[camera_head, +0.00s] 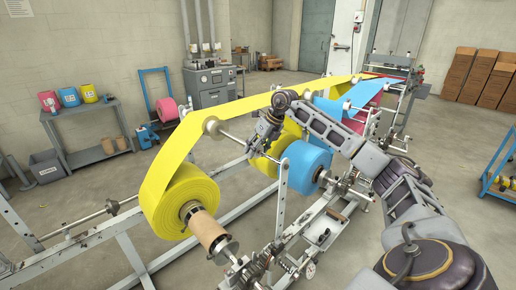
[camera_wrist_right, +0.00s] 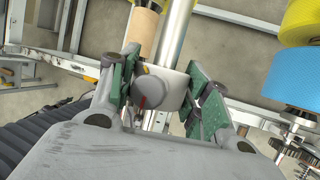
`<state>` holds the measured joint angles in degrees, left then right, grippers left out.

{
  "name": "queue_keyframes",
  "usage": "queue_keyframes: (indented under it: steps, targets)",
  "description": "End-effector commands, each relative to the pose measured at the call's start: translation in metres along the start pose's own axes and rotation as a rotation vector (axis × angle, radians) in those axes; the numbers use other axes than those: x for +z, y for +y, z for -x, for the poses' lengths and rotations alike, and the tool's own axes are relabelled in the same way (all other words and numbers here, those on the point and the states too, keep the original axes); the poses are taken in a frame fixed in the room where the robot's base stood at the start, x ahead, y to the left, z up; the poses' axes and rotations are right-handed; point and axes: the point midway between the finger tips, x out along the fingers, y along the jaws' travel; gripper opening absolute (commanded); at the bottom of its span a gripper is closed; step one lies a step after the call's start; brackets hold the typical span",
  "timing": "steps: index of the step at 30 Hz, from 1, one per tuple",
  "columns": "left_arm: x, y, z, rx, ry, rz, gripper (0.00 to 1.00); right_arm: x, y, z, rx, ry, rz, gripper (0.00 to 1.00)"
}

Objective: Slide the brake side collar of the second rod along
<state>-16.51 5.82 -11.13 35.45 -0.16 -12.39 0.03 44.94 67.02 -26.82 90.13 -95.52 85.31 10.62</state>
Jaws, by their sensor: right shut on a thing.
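My right gripper (camera_head: 262,138) reaches in from the right above the machine, at a metal rod beside the yellow web. In the right wrist view my right gripper (camera_wrist_right: 160,90) has its green-padded fingers shut on a pale grey collar (camera_wrist_right: 172,86). The collar sits around a shiny metal rod (camera_wrist_right: 176,38), and a dark round knob with a red mark shows at its front. In the head view the arm hides the collar. My left gripper is not in view.
A yellow roll (camera_head: 178,200) on a cardboard core (camera_head: 208,230) stands at the front left. A blue roll (camera_head: 305,166) hangs just below my right arm. Yellow web (camera_head: 250,104) runs overhead to the back. A steel post (camera_head: 281,200) stands near the blue roll.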

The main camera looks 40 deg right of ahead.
Motion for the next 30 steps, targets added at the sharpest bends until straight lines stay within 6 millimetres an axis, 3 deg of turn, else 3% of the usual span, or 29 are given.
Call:
queue_keyframes:
  steps: [5,12,13,18,30]
  targets:
    - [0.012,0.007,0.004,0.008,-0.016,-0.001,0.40,0.004,-0.001,0.002,-0.004,-0.004,0.000,0.04]
    - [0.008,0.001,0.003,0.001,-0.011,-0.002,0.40,0.004,-0.001,0.001,-0.005,-0.004,0.001,0.04]
    - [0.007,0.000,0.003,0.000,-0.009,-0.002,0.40,0.004,-0.001,0.001,-0.005,-0.004,0.001,0.49]
    - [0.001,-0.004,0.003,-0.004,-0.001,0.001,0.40,0.003,-0.001,0.000,-0.003,-0.002,0.001,0.70]
    - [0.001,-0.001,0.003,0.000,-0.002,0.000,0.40,0.003,0.000,0.001,-0.002,0.000,0.001,0.70]
